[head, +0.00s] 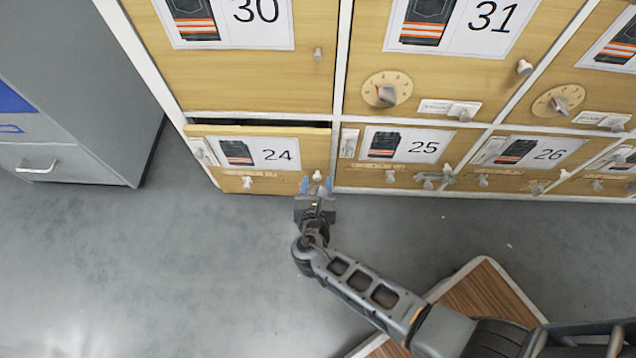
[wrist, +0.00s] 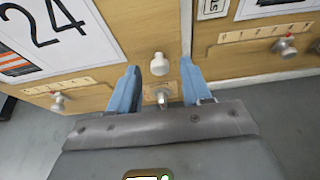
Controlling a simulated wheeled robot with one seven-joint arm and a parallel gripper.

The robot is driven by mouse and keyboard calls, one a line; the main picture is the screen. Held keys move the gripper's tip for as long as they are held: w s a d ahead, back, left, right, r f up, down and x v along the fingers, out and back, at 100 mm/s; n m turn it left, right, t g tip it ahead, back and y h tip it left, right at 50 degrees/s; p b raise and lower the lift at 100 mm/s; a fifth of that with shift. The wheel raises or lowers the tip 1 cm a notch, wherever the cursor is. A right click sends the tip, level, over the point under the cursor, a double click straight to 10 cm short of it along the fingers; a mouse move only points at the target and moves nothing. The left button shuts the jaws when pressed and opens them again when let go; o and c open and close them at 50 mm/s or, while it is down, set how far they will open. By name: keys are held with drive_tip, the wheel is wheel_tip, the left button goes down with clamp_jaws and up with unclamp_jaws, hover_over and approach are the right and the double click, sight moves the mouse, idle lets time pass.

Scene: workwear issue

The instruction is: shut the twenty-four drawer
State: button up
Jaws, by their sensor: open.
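The twenty-four drawer (head: 308,155) is at the bottom left of the wooden cabinet in the head view. It stands slightly out, with a dark gap along its top edge. Its front, with the large 24 label, also shows in the wrist view (wrist: 104,98). A white knob (wrist: 160,63) sits near the drawer front's right edge. My gripper (head: 317,186) is at that right side, its blue fingers open. In the wrist view the fingers (wrist: 160,88) are spread on either side below the knob, with nothing held. Whether they touch the front I cannot tell.
The 25 compartment (head: 375,174) is directly right, with knobs and a latch. The 30 door (head: 240,85) is above. A grey cabinet (head: 85,80) stands at left. A wood-topped piece (head: 480,292) lies at lower right. The grey floor in front is clear at left.

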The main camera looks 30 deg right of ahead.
drive_tip(key=shift+w+d+f, duration=0.25)
drive_tip(key=shift+w+d, duration=0.05)
drive_tip(key=shift+w, duration=0.15)
clamp_jaws()
idle(0.4)
drive_tip(key=shift+r, duration=0.1)
